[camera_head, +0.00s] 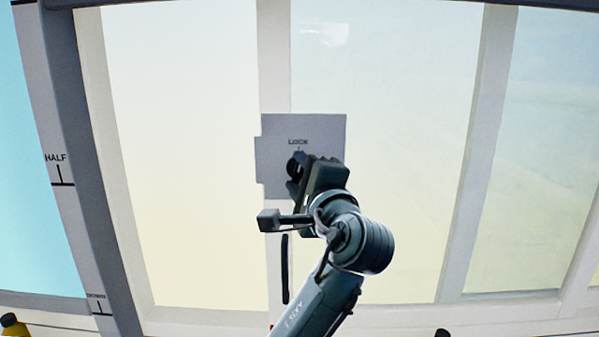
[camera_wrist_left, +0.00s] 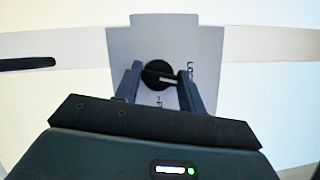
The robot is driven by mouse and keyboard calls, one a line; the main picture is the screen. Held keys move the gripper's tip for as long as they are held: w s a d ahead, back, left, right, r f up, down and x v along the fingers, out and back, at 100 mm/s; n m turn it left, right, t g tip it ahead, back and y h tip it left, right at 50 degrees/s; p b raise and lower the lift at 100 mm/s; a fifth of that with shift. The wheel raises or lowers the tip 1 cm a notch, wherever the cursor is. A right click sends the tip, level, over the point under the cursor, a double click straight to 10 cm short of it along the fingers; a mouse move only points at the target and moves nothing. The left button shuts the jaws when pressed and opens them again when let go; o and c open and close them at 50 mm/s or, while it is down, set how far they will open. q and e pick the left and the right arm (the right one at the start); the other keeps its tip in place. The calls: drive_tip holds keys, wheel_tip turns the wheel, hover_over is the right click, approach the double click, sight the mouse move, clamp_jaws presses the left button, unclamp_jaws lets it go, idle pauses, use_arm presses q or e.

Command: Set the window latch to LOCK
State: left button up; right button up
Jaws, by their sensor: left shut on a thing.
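The window latch is a round black knob (camera_wrist_left: 154,68) on a grey plate (camera_wrist_left: 122,42) fixed to the window's upright bar. In the head view the plate (camera_head: 325,133) has a LOCK label (camera_head: 298,142) above the knob (camera_head: 294,166). In the left wrist view a pale pointer line on the knob runs right, roughly toward the LOCK label (camera_wrist_left: 190,72). Another label (camera_wrist_left: 158,101) below the knob is partly hidden. My left gripper (camera_wrist_left: 158,74) is shut on the knob, one finger on each side. It also shows in the head view (camera_head: 297,178). My right gripper is out of view.
A black vertical bar (camera_head: 285,270) is on the upright below the plate. The left frame post has a HALF mark (camera_head: 56,158) and a lower mark (camera_head: 97,296). A yellow object with a dark top (camera_head: 13,325) is at the bottom left. Wide glass panes lie either side.

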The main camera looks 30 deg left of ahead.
use_arm(q)
drive_tip(key=shift+n+g+h+p, duration=0.3)
drive_tip(key=shift+n+g, duration=0.1)
drive_tip(key=shift+n, duration=0.9)
drive_tip(key=o, duration=1)
drive_tip(key=shift+d, duration=0.1)
drive_tip(key=b+v, duration=0.3)
drive_tip(key=v, duration=1)
drive_tip(key=shift+s, duration=0.1)
